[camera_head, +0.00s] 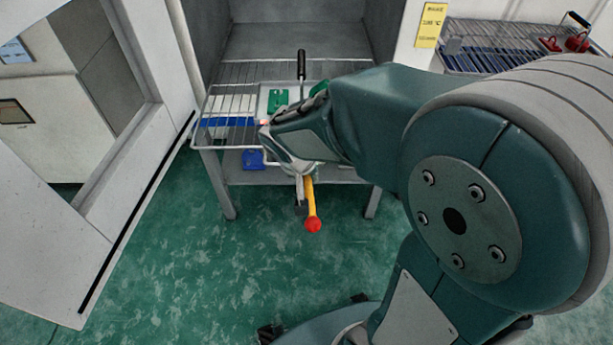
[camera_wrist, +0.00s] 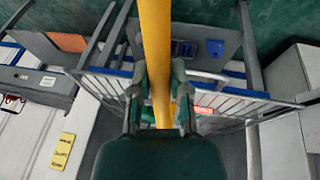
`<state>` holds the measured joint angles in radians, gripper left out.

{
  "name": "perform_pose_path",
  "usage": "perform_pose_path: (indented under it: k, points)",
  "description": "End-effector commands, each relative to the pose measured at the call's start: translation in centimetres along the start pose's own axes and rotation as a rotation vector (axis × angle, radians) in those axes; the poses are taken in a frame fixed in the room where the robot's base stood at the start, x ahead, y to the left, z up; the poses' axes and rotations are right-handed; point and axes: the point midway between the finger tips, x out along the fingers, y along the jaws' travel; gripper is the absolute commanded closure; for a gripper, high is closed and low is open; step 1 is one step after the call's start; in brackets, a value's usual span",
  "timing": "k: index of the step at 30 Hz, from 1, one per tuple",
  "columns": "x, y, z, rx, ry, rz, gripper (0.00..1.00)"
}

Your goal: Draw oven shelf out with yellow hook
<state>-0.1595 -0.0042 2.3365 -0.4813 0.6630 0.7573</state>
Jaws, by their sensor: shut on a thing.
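My gripper (camera_head: 304,182) is shut on the yellow hook (camera_head: 311,195), a yellow rod with a red ball end pointing down toward the floor. In the wrist view the yellow rod (camera_wrist: 156,45) runs between the two fingers (camera_wrist: 160,100). The hook's other end is hidden, so I cannot tell whether it touches the shelf. The wire oven shelf (camera_head: 233,75) lies at the mouth of the grey oven (camera_head: 300,40), behind my gripper. It also shows in the wrist view (camera_wrist: 106,88). My arm covers its right part.
A white tray with a green piece (camera_head: 278,101) and a black-handled tool (camera_head: 301,65) show near the shelf. A blue item (camera_head: 252,159) sits lower down. The open door (camera_head: 130,190) stands at left. Another rack (camera_head: 480,35) holds red parts at right. Green floor in front is clear.

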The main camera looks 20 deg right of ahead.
Motion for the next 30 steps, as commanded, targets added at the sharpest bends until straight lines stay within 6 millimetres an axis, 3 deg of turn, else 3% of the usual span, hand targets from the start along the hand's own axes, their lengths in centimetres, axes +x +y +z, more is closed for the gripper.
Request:
perform_pose_path:
  k: [5, 30]
  points:
    - [-0.2, 0.0, 0.2, -0.001, 0.002, -0.001, 1.00]
    - [-4.2, -0.1, 7.5, -0.002, 0.003, -0.002, 1.00]
